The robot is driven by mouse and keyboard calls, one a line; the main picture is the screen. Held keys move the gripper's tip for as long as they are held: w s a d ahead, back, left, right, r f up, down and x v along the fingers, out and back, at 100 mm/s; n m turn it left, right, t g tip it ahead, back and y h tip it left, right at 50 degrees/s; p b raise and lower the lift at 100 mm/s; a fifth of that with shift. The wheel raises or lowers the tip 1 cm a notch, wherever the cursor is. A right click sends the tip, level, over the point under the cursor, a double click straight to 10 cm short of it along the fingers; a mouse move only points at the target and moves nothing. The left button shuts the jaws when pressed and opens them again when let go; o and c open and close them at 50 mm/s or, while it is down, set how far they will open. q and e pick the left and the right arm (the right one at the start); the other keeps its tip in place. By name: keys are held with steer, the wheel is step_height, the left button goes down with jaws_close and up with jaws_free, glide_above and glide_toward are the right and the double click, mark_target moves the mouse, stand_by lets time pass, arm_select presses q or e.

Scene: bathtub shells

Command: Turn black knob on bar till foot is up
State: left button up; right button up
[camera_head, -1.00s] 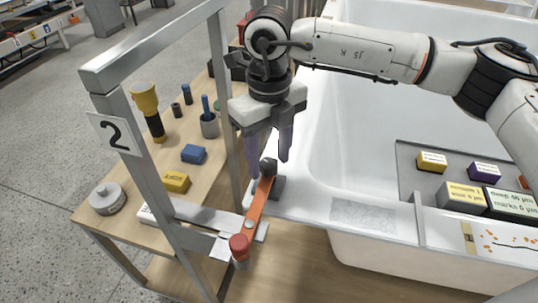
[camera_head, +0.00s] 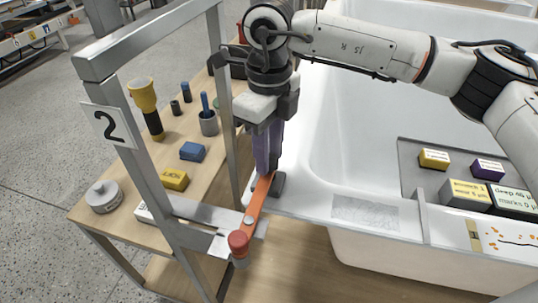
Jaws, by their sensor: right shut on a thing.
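The orange bar (camera_head: 257,203) runs from the bathtub's rim to a red cap (camera_head: 239,243) at its near end. A dark grey block (camera_head: 278,184) sits on the rim beside the bar's far end. My right gripper (camera_head: 264,172) points down at the bar's far end, its purple fingers closed together on the black knob. The fingers hide the knob, so its turn cannot be seen. I cannot make out for sure which part is the foot or how high it is. My left gripper is not in view.
The white bathtub (camera_head: 380,215) fills the right. A grey tray (camera_head: 410,170) there holds yellow, purple and dark blocks. A metal frame (camera_head: 150,170) marked 2 stands at left, before a wooden bench (camera_head: 120,225) with a flashlight, pots and small blocks.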

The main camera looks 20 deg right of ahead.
steer(key=shift+n, duration=0.3)
steer(key=o, duration=1.1)
steer(key=shift+c, duration=0.2)
steer(key=shift+r, duration=0.15)
step_height(320, 180, up, 10)
steer(key=shift+r, duration=0.1)
